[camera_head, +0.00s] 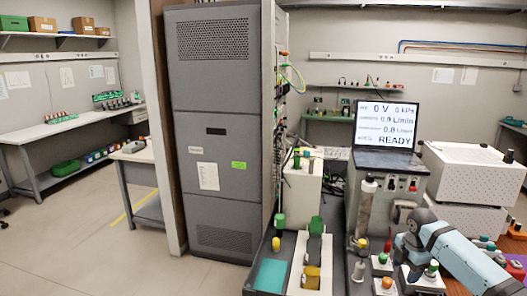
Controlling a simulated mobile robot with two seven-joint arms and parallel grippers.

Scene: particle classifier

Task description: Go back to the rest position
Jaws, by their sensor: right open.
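My right arm comes in from the lower right, a pale blue link with dark joints. My right gripper (405,249) is at its left end, small and partly hidden among dark parts. It is open and I see nothing held. It is above the front right of the bench, near a box with a green knob (432,268) and a box with an orange knob (386,283). I cannot tell whether it touches anything. My left gripper is not in view.
A monitor (385,124) reading READY stands behind the arm. White boxes (472,172) are stacked at right. A clear cylinder (366,207) stands left of the gripper. A tray with a teal mat (270,275) lies further left. A tall grey cabinet (213,130) stands beyond; open floor is at left.

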